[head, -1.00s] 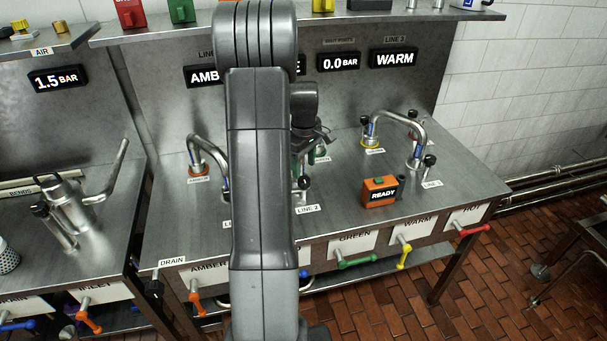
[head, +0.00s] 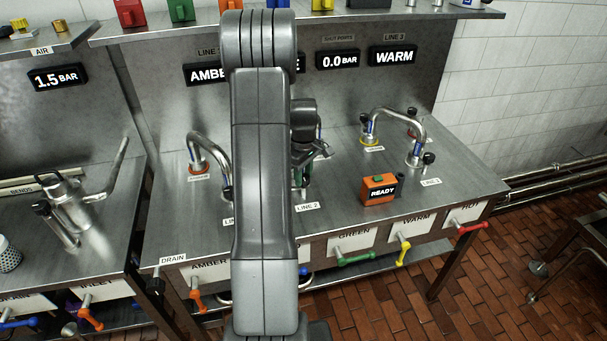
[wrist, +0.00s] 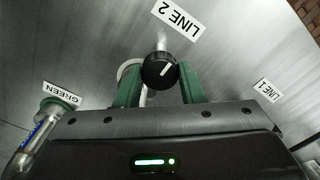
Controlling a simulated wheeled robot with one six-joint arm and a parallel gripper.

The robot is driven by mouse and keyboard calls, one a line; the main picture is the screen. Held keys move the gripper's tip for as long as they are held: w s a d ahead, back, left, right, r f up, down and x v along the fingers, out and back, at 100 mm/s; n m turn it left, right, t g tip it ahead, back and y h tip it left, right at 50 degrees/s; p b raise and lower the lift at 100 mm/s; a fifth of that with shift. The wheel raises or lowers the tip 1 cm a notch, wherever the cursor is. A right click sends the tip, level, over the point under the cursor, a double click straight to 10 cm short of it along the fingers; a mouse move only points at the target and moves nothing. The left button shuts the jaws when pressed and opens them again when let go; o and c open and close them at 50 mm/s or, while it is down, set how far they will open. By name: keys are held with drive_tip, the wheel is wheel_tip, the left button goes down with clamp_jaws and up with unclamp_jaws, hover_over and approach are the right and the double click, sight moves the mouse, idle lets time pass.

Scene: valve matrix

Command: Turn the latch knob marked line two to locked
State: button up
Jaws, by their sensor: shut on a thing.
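The line two latch knob (wrist: 159,70) is round and black with a white pointer mark slanting up to the right in the wrist view. It stands by the LINE 2 label (wrist: 179,17). My gripper (wrist: 160,86) is shut on the knob, with one green finger on each side of it. A metal pipe and a pale ring show partly behind the knob and fingers. In the head view my gripper (head: 302,178) is low over the bench behind the LINE 2 label (head: 307,207); its jaws and the knob are largely hidden there.
The GREEN port (wrist: 58,96) with a metal tube beside it is at left in the wrist view. An orange READY box (head: 379,189) stands right of my gripper. A bent pipe (head: 408,118) is at LINE 3, another (head: 207,145) at left. The bench front right is clear.

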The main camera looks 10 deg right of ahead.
sight(304, 177)
drive_tip(key=m+b, duration=0.2)
drive_tip(key=m, duration=0.2)
drive_tip(key=shift+f, duration=0.1)
drive_tip(key=m+b, duration=0.1)
drive_tip(key=m, duration=0.3)
drive_tip(key=m+b, duration=0.1)
drive_tip(key=m, duration=0.8)
drive_tip(key=shift+m+b, duration=0.3)
drive_tip(key=shift+b, duration=0.05)
idle(0.6)
drive_tip(key=o, duration=1)
wheel_tip(304, 177, up, 14)
drive_tip(key=shift+r+b, duration=0.1)
drive_tip(key=shift+b, duration=0.4)
